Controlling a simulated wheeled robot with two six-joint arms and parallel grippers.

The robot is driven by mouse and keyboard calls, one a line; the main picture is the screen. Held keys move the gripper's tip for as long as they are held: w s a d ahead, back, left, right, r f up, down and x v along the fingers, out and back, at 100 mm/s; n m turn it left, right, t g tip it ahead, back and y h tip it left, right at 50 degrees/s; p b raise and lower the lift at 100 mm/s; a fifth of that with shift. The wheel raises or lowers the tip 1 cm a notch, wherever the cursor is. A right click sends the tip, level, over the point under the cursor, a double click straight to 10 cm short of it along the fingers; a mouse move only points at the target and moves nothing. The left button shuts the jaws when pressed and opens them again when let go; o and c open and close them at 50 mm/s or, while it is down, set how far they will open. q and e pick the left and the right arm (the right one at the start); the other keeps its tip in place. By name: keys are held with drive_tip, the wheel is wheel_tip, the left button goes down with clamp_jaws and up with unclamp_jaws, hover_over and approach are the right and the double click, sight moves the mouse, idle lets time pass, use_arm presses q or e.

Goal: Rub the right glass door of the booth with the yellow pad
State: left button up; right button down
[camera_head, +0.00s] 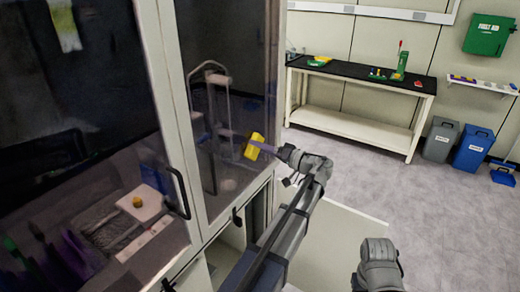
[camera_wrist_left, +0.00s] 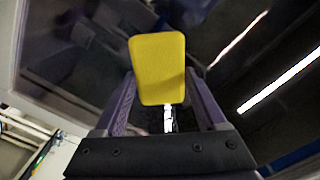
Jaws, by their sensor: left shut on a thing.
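The yellow pad (camera_head: 254,146) is held up at the right glass door (camera_head: 235,90) of the booth, at about the lower middle of its dark pane. My left gripper (camera_head: 262,148) is shut on the pad. In the left wrist view the pad (camera_wrist_left: 158,65) stands upright between the two purple fingers (camera_wrist_left: 160,95), with dark, reflecting glass behind it. I cannot tell whether the pad touches the glass or is slightly apart from it. Part of my right arm shows at the bottom right of the head view, but its gripper is not visible.
The booth's left door (camera_head: 95,90) has a dark handle (camera_head: 178,192) beside the right door. A black-topped bench (camera_head: 345,70) stands at the back wall, with a grey bin (camera_head: 439,140) and a blue bin (camera_head: 473,149) right of it. The floor (camera_head: 440,205) at right is clear.

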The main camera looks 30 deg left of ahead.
sight(251, 153)
use_arm(q)
drive_tip(key=w, duration=0.3)
drive_tip(key=shift+w+d, duration=0.15)
drive_tip(key=shift+w, duration=0.25)
drive_tip(key=shift+s+a, duration=0.15)
drive_tip(key=shift+s, duration=0.9)
drive_tip(key=shift+s+a, duration=0.1)
drive_tip(key=shift+s, duration=0.9)
drive_tip(key=shift+s, duration=0.1)
drive_tip(key=shift+s+a, duration=0.1)
drive_tip(key=shift+s, duration=1.85)
drive_tip(key=shift+s, duration=2)
